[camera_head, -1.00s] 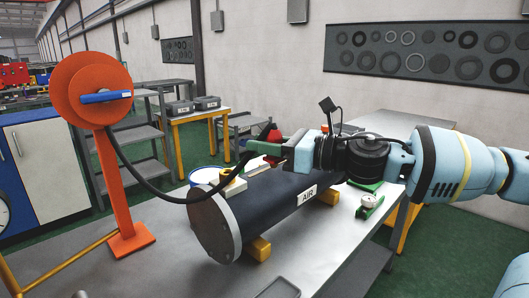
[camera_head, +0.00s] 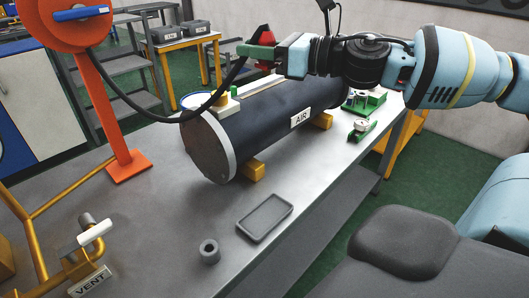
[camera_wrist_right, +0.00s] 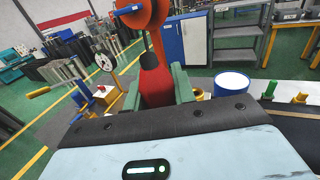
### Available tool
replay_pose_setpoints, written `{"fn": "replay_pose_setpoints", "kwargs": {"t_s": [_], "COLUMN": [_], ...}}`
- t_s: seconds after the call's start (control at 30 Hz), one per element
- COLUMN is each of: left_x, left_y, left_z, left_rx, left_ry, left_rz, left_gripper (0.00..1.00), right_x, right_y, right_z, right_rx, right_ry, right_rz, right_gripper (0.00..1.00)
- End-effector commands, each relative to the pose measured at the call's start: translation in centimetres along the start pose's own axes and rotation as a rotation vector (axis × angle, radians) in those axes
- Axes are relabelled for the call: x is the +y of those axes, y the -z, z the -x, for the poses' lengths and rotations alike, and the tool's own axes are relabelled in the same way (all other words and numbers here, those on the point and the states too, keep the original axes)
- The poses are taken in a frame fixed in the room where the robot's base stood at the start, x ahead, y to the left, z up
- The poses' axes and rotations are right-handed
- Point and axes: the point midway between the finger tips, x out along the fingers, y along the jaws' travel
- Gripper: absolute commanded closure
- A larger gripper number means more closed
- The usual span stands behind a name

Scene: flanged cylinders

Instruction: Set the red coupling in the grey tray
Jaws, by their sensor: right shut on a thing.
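The red coupling (camera_head: 264,36) is at the end of a black hose, above the dark AIR cylinder (camera_head: 270,118). My right gripper (camera_head: 262,53) has its green fingers shut on the coupling. In the right wrist view the red coupling (camera_wrist_right: 153,82) stands between the two green fingers (camera_wrist_right: 156,88). The grey tray (camera_head: 265,217) lies empty on the bench, in front of the cylinder, well away from the gripper. My left gripper is not in view.
The orange hose reel (camera_head: 112,100) stands at the left, its hose (camera_head: 160,117) looping over to the coupling. A grey ring (camera_head: 208,251) lies beside the tray. A yellow pipe with a VENT sign (camera_head: 90,281) is at the lower left.

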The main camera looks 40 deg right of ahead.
Motion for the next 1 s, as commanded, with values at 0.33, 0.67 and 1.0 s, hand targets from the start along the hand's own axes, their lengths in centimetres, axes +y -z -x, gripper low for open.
{"fn": "replay_pose_setpoints", "kwargs": {"t_s": [0.33,0.67,1.0], "left_x": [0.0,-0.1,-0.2], "left_y": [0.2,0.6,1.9], "left_z": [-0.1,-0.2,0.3], "left_rx": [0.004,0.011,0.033], "left_ry": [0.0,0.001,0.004], "left_rz": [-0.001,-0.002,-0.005], "left_gripper": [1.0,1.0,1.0], "right_x": [0.0,-0.1,-0.4], "right_y": [0.0,0.2,7.9], "right_z": [0.0,0.0,0.8], "right_rx": [-0.001,-0.001,-0.017], "right_ry": [0.0,0.002,0.059], "right_rz": [0.0,-0.001,-0.008], "right_gripper": [0.99,0.99,0.99]}}
